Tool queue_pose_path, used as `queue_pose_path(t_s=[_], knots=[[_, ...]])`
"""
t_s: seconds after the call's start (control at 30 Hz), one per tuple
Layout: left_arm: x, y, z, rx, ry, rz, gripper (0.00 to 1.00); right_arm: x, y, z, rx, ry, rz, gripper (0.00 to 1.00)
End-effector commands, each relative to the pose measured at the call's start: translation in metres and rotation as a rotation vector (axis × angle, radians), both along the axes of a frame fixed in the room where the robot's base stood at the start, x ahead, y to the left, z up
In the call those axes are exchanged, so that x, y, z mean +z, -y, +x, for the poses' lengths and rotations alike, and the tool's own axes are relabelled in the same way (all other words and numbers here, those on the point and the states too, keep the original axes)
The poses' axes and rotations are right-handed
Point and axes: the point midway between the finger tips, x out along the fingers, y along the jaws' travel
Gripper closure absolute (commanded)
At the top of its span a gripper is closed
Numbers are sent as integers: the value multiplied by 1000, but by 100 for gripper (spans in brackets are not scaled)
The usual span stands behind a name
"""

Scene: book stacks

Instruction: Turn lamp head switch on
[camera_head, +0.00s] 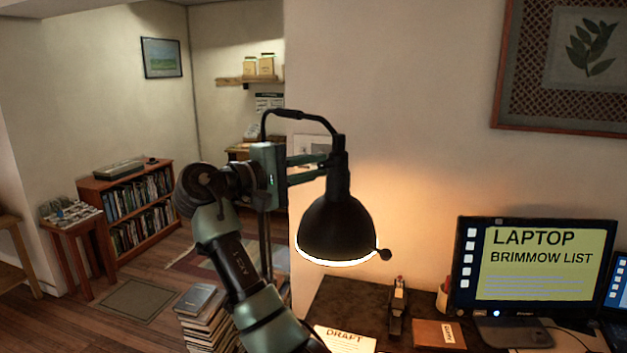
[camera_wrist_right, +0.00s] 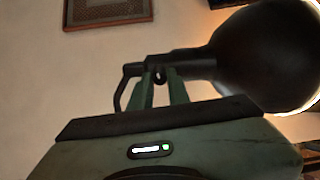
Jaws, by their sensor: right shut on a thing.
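The black desk lamp's head (camera_head: 337,222) hangs shade-down over the desk, and its lower rim glows white. A warm light falls on the wall beside it. A small round knob (camera_head: 384,254) sticks out at the right of the rim. My right gripper (camera_head: 328,165) comes from the left and is shut on the narrow neck (camera_head: 338,155) above the shade. In the right wrist view both green fingers (camera_wrist_right: 160,85) reach the neck, and the dark shade (camera_wrist_right: 265,55) fills the upper right. The exact contact is partly hidden. My left gripper is not in view.
The desk (camera_head: 345,297) below holds a monitor (camera_head: 535,265), a draft paper (camera_head: 345,340), a brown box (camera_head: 440,333) and a stapler-like item (camera_head: 397,305). A book stack (camera_head: 203,315) stands on the floor at left. A low bookcase (camera_head: 140,205) is by the far wall.

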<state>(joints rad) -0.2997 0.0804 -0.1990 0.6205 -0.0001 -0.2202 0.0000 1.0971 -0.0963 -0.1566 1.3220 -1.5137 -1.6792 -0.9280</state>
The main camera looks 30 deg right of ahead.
Motion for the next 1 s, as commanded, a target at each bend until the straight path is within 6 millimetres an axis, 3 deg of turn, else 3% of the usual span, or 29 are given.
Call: queue_pose_path(t_s=[0.1,0.4,1.0], knots=[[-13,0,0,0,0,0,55,-1,0,0,0,92,10,100],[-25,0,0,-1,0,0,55,1,0,0,1,253,32,100],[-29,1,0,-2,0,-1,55,3,0,0,2,317,40,100]])
